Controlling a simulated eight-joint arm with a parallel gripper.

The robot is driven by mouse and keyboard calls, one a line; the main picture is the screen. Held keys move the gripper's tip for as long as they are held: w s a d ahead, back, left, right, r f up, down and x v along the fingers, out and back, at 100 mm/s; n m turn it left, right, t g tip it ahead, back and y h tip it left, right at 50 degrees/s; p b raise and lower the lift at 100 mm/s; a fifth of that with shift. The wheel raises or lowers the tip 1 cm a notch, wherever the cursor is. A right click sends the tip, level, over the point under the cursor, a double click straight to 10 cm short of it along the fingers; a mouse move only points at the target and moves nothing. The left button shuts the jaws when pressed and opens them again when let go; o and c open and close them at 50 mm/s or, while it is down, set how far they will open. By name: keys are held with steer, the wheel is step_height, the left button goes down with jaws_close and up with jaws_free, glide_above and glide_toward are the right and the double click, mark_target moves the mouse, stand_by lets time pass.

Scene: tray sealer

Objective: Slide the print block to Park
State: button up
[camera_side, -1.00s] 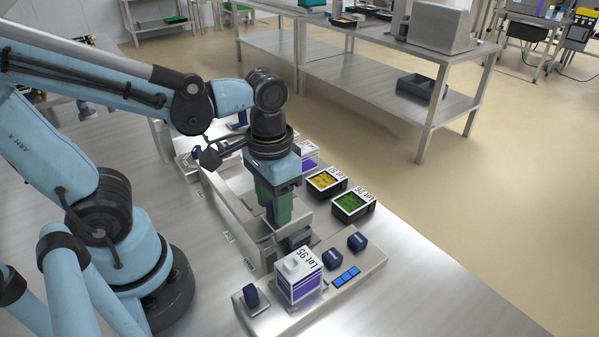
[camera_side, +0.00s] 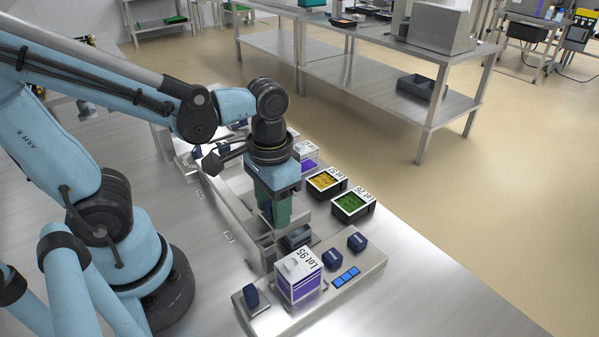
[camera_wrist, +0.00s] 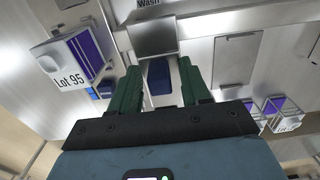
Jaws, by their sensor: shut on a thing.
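My gripper (camera_side: 277,208) points down over the metal rail unit in the side view. In the wrist view, my green fingers (camera_wrist: 158,80) are shut on a dark blue grip (camera_wrist: 158,76), which I take to be the print block's handle. A plain grey block face (camera_wrist: 153,37) shows just beyond it, under a label reading "Wash". In the side view my fingers and the rail wall hide most of the print block. Labels (camera_side: 228,236) on the rail's near side are too small to read there, and I cannot make out Park.
A white and purple "Lot 95" box (camera_side: 299,277) stands at the rail's front end, beside dark blue knobs (camera_side: 333,258) and blue buttons (camera_side: 345,277). Black trays with yellow (camera_side: 327,182) and green (camera_side: 353,206) contents lie to the right. The bench's front right is clear.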

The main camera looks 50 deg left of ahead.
steer(key=shift+w+a+f, duration=0.1)
steer(key=shift+a+f, duration=0.1)
steer(key=shift+a, duration=5.55)
steer(key=shift+a+f, duration=0.15)
steer(key=shift+a, duration=5.55)
steer(key=o, duration=0.4)
step_height(320, 180, up, 7)
steer(key=w+d+t, duration=0.2)
steer(key=d+t, duration=0.1)
steer(key=d, duration=0.6)
steer(key=w+d+t, duration=0.3)
steer(key=d+t, duration=0.1)
steer(key=d, duration=0.6)
steer(key=shift+f, duration=0.3)
